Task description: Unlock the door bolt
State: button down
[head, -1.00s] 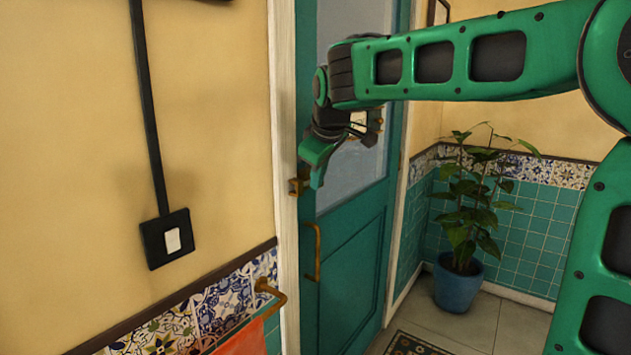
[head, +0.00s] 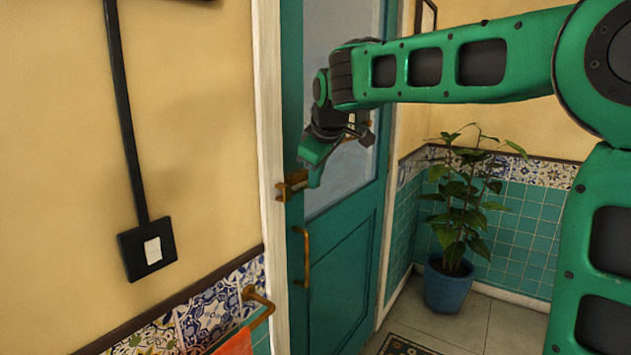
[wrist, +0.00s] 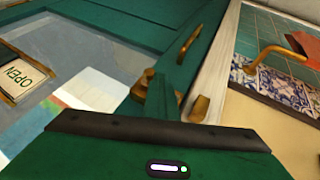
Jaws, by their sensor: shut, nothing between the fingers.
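The teal door (head: 345,260) has a glass pane and a brass pull handle (head: 304,258) at its left edge. The brass door bolt (head: 292,186) sits at the door's left edge by the white frame, and it also shows in the wrist view (wrist: 199,109). My gripper (head: 313,172) is at the bolt, with its fingertips close against its right part. In the wrist view the green fingers (wrist: 161,98) are together with brass pieces on both sides. The fingers partly hide the bolt, and I cannot tell whether they touch it.
A brass towel rail (head: 258,305) with an orange towel (head: 235,343) is on the tiled wall at lower left. A black switch plate (head: 147,250) is on the yellow wall. A potted plant (head: 450,285) stands right of the door.

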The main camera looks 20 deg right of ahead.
jog(key=s+a+r, duration=0.2)
jog(key=s+r, duration=0.6)
jog(key=shift+s+a+r, duration=0.3)
jog(key=shift+r, duration=0.05)
jog(key=s+d+f+m+g+h, duration=0.15)
jog(key=s+d+f+m, duration=0.25)
jog(key=s+d+f, duration=0.4)
jog(key=s+d+f+m+g, duration=0.25)
jog(key=s+d+f, duration=0.3)
jog(key=d, duration=0.45)
jog(key=s+d+f+m+g+y, duration=0.1)
jog(key=s+f+m, duration=0.3)
jog(key=s+f, duration=0.4)
jog(key=s+d+f+m+g, duration=0.1)
jog(key=s+d+f+m, duration=0.3)
jog(key=s+f, duration=0.4)
jog(key=s, duration=0.5)
jog(key=shift+f+m+g+y, duration=0.3)
jog(key=shift+m+g+y, duration=0.05)
jog(key=shift+g, duration=0.05)
